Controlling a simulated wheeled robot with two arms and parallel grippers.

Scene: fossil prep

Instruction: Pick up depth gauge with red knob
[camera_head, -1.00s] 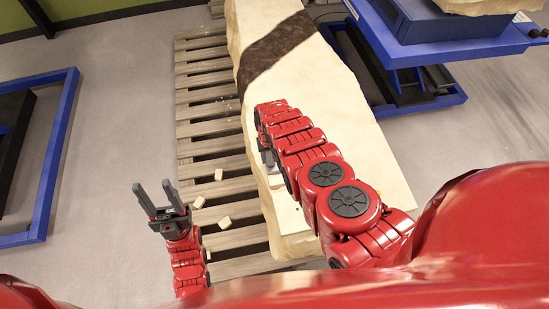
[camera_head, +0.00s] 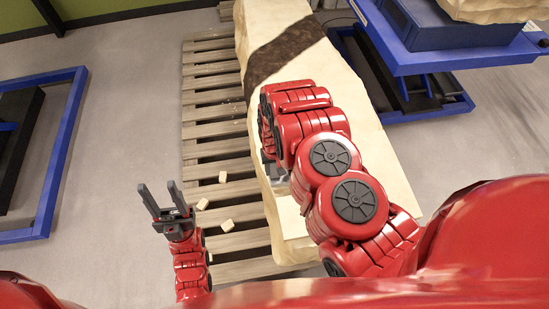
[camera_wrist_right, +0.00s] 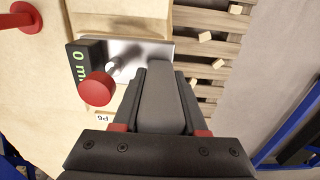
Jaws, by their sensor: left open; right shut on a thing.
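The depth gauge shows in the right wrist view with a silver plate (camera_wrist_right: 125,50), a red knob (camera_wrist_right: 97,88) and a black display reading "0 m", cut off by the knob. It is at the edge of the pale stone slab (camera_wrist_right: 95,145). My right gripper (camera_wrist_right: 163,72) is shut on the gauge beside its plate; the exact grip is partly hidden. I cannot tell whether the gauge touches the slab. In the head view my right arm covers most of it. My left gripper (camera_head: 163,197) is open and empty, over the floor left of the pallet.
The slab (camera_head: 355,125) with a dark band lies on a wooden pallet (camera_head: 215,125). Several small pale chips lie on the pallet. A blue frame (camera_head: 55,150) stands at left and a blue lift table (camera_head: 455,50) at upper right. A red round part (camera_wrist_right: 25,20) shows at the wrist view's upper left.

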